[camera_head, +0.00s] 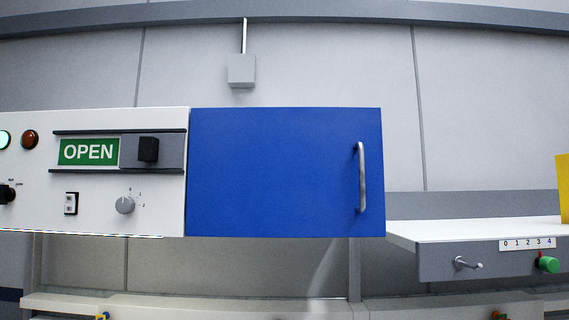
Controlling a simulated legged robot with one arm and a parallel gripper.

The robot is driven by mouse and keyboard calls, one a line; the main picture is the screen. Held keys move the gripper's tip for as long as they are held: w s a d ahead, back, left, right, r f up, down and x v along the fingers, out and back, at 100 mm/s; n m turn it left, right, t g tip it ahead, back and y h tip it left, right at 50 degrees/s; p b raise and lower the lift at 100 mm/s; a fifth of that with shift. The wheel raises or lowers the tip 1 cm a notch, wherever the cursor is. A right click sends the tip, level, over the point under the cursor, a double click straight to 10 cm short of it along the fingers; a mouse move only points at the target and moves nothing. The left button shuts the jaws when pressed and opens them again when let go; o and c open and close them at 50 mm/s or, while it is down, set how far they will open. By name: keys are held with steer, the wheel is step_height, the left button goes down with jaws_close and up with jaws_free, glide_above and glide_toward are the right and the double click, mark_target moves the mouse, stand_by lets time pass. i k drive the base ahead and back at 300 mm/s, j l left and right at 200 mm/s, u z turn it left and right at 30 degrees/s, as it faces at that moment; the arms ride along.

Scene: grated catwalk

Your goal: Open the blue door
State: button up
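The blue door (275,172) is a flat rectangular panel in the middle of the head view. It looks shut, its left edge flush against the white control panel. A vertical silver bar handle (362,178) stands on the door near its right edge. Nothing touches the handle. My gripper and arm are not in this view.
Left of the door, the white control panel (100,215) carries a green OPEN sign (88,152) with a black slider knob (148,149), and a grey dial (125,205). At right, a white shelf (480,231) has a metal peg (468,264) and a green knob (548,265).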

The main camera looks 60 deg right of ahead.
mark_target(257, 172)
steer(key=z, duration=0.4)
steer(key=k+l+z, duration=0.1)
steer(key=z, duration=0.3)
steer(key=l+z, duration=0.1)
steer(key=z, duration=0.35)
steer(key=l+z, duration=0.1)
steer(key=z, duration=0.3)
